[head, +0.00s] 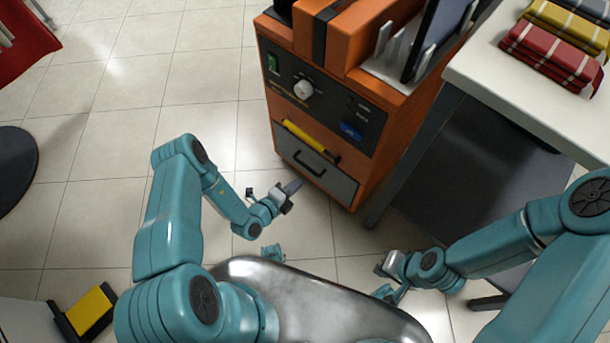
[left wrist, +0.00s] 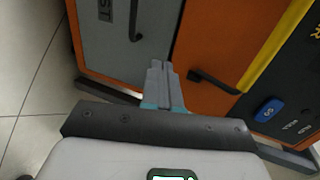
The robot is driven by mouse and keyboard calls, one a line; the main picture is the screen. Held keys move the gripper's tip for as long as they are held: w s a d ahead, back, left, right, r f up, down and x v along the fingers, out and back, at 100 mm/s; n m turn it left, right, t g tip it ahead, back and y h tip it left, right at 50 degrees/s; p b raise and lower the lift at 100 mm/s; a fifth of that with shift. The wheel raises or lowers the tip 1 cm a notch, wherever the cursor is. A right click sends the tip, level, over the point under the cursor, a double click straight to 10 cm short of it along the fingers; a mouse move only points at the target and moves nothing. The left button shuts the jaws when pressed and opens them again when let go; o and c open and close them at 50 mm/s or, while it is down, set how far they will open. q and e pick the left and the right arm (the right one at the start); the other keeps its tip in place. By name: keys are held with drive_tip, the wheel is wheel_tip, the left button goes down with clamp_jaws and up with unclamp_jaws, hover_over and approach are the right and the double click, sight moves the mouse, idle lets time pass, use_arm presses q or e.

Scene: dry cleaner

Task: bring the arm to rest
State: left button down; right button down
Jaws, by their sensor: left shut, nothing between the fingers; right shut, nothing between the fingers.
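My left arm (head: 165,225) comes in from the left of the head view and is bent. Its gripper (head: 290,188) is shut and empty, out in front of the lower drawer of an orange cabinet (head: 375,165). In the left wrist view the two fingers (left wrist: 160,75) are together with nothing between them, and the cabinet's grey panel lies beyond them. My right arm (head: 510,245) reaches in from the right. Its gripper (head: 385,265) is low near the floor, below the white table's edge, shut and empty; its fingertips are small in the view.
A white table (head: 500,85) at the right holds folded red (head: 550,55) and yellow cloths. A red item (head: 25,40) and a dark round base (head: 15,170) are at the left. The tiled floor between is clear.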

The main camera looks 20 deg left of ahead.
use_arm(q)
drive_tip(key=w+d+r+m+g+h, duration=0.1)
drive_tip(key=d+r+m+g+h, duration=0.1)
drive_tip(key=d+r+m+h, duration=0.65)
drive_tip(key=s+d+r+m+g+h, duration=0.1)
drive_tip(key=s+d+r+m+g, duration=0.65)
drive_tip(key=s+m+g, duration=0.2)
drive_tip(key=s+a+f+m+g+y, duration=0.1)
drive_tip(key=s+a+m+g+y, duration=0.25)
drive_tip(key=s+m, duration=0.5)
drive_tip(key=s+a+f+m+g+y, duration=0.25)
drive_tip(key=s+m+y, duration=0.35)
drive_tip(key=m, duration=0.4)
drive_tip(key=w+a+m+t+y+p, duration=0.15)
drive_tip(key=w+a+m+t, duration=0.35)
drive_tip(key=m, duration=0.7)
wheel_tip(320, 180, up, 21)
drive_tip(key=d+p, duration=0.1)
drive_tip(key=p, duration=2)
drive_tip(key=shift+w+d+g+p, duration=0.25)
drive_tip(key=shift+g+p, duration=0.05)
drive_tip(key=shift+g, duration=0.05)
